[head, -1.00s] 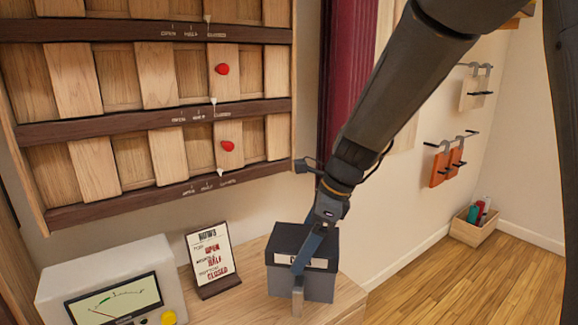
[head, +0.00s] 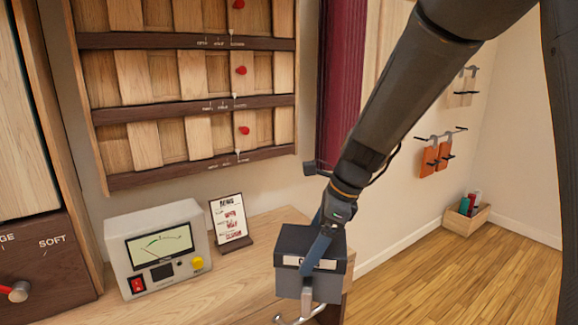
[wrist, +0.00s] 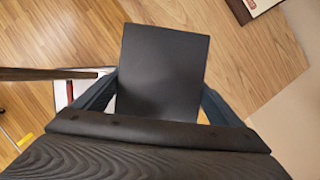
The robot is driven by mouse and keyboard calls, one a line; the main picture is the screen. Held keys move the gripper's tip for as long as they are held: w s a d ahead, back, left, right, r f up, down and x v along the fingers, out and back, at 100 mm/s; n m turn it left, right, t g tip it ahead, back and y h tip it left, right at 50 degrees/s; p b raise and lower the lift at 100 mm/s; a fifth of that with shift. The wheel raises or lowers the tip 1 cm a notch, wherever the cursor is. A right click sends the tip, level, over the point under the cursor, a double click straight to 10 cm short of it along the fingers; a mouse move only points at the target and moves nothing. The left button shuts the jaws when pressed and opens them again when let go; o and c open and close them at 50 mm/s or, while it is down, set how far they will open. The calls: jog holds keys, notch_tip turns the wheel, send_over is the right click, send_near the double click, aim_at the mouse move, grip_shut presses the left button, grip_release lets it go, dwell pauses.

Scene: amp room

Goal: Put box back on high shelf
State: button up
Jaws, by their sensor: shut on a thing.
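A grey box (head: 297,284) with a dark lid and a white label is at the right end of the wooden bench in the head view. My gripper (head: 312,272) reaches it from above, with one finger visible down its front side. In the wrist view the dark lid (wrist: 165,65) lies between the two fingers, one on each side. The gripper is shut on the box. The underside is hidden, so I cannot tell if it touches the bench. No high shelf is clearly visible.
The bench (head: 240,285) holds a meter box (head: 160,248) and a small sign (head: 230,222). A slatted wall panel (head: 185,90) hangs above, beside a dark red curtain (head: 345,80). Orange items (head: 436,158) hang on the right wall above a wooden crate (head: 466,220).

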jog(key=shift+w+d+f, duration=0.2)
jog(key=shift+w+f, duration=0.2)
jog(key=shift+f, duration=0.05)
jog(key=shift+d+f+n+g, duration=0.2)
jog(key=shift+f+n+g, duration=0.1)
jog(key=shift+f+n, duration=0.4)
jog(key=s+d+f+n+g+h, duration=0.1)
jog(key=d+f+n+g+h, duration=0.1)
jog(key=d+f+n, duration=0.5)
jog(key=d+f+n+g+h, duration=0.2)
jog(key=d+f+n, duration=0.4)
jog(key=f+n, duration=0.5)
notch_tip(320, 180, down, 5)
jog(key=shift+s+d+r+g+h, duration=0.2)
jog(key=shift+s+d+g+h, duration=0.1)
jog(key=shift+s+d, duration=0.1)
jog(key=shift+a, duration=0.1)
